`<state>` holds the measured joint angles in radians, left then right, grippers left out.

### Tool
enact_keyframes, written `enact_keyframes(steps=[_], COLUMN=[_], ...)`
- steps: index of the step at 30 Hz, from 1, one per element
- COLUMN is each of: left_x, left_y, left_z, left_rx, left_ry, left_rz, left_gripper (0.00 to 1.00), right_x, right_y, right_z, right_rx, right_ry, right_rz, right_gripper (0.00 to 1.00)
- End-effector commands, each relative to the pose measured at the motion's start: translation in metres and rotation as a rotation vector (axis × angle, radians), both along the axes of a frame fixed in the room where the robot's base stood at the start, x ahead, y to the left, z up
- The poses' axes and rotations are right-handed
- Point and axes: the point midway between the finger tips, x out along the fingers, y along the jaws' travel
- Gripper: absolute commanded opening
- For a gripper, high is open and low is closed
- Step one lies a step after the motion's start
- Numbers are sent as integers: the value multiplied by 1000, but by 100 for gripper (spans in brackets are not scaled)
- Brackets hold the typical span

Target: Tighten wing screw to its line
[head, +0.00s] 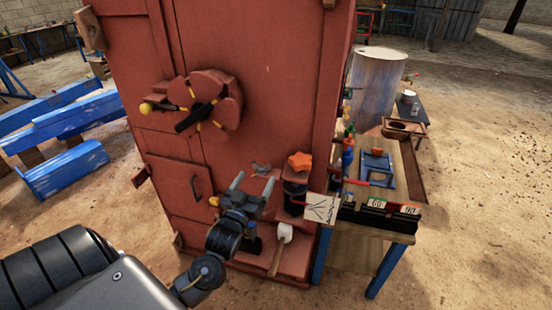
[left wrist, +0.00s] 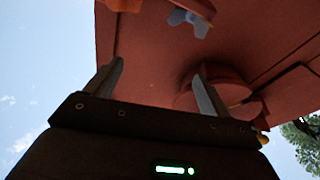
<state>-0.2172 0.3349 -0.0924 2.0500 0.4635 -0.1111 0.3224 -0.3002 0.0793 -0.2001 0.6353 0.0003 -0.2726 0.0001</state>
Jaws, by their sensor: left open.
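The wing screw (head: 262,169) is a small grey two-winged piece on the front of the red crusher body (head: 262,90), left of an orange star knob (head: 300,161). In the left wrist view the wing screw (left wrist: 188,22) shows blue-grey near the top edge, beyond the fingertips. My left gripper (head: 253,184) is open and empty, just below the wing screw in the head view. Its two fingers (left wrist: 158,75) point up toward the red body, with a gap to the screw. I cannot make out the screw's line. My right gripper is not in view.
A round red hub with a black handle (head: 199,115) sits on the body's upper left. A white-headed mallet (head: 281,241) leans on the low red ledge. A workbench (head: 405,178) with a blue frame (head: 377,168) and number cards stands at right. Blue beams (head: 66,170) lie left.

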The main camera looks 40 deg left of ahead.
Motion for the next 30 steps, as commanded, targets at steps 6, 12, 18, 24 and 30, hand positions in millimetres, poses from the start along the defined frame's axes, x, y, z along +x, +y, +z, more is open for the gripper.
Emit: enact_keyframes(steps=[6,12,18,24,30], left_x=[-6,-4,14,49,80], left_y=[22,21,28,41,51], left_z=[-21,-26,-24,-22,-24], left_rx=[39,73,75,75,73], left_ry=[214,251,250,249,250], left_rz=[110,112,112,112,111], left_gripper=[82,82,82,82,82], right_x=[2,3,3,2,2], right_y=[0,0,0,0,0], right_z=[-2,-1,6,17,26], right_rx=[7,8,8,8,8], right_ry=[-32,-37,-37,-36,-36], right_rz=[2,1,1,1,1], right_gripper=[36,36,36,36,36])
